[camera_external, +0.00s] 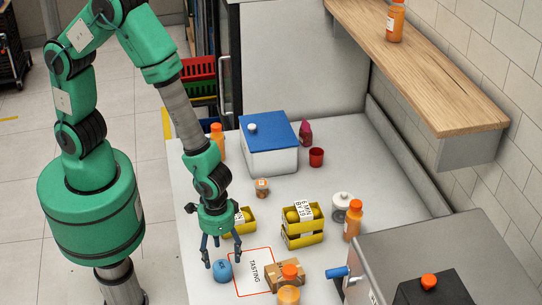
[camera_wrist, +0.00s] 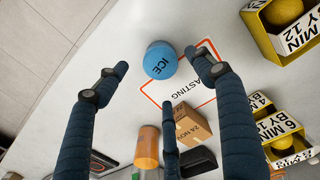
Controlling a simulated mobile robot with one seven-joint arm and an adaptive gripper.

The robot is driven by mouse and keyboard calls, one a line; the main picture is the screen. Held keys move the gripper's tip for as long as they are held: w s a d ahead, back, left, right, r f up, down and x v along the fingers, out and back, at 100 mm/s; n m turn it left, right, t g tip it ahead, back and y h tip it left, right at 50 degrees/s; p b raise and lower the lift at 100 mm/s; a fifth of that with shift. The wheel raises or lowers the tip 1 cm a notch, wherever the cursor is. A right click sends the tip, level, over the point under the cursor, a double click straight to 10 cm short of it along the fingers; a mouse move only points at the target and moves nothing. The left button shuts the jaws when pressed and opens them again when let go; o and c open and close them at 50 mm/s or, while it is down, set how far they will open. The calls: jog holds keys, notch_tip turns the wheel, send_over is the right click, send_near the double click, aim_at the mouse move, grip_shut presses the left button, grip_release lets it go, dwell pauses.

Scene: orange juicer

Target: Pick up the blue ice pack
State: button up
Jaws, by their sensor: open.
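The blue ice pack (camera_external: 222,270) is a round blue piece marked "ICE". It rests on the white table near its left edge, at the border of the "TASTING" rectangle (camera_external: 252,272). In the wrist view the ice pack (camera_wrist: 160,60) lies between the spread fingers, a little beyond their tips. My gripper (camera_external: 222,250) points down with its fingers apart, just above and around the ice pack in the outside view. The gripper (camera_wrist: 160,95) is open and empty. Whether a finger touches the ice pack cannot be told.
A small cardboard box (camera_external: 285,275) and an orange-capped bottle (camera_external: 289,291) stand right of the ice pack. Yellow crates (camera_external: 302,235) stand behind. A blue-lidded white box (camera_external: 268,150) is at the back. The metal machine (camera_external: 420,250) fills the right front.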

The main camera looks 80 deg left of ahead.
aim_at(222, 265)
jog(key=shift+f, duration=1.25)
jog(key=shift+w+f+b, duration=0.1)
jog(key=shift+f+b, duration=0.45)
jog(key=shift+f, duration=2.05)
jog(key=c, duration=1.4)
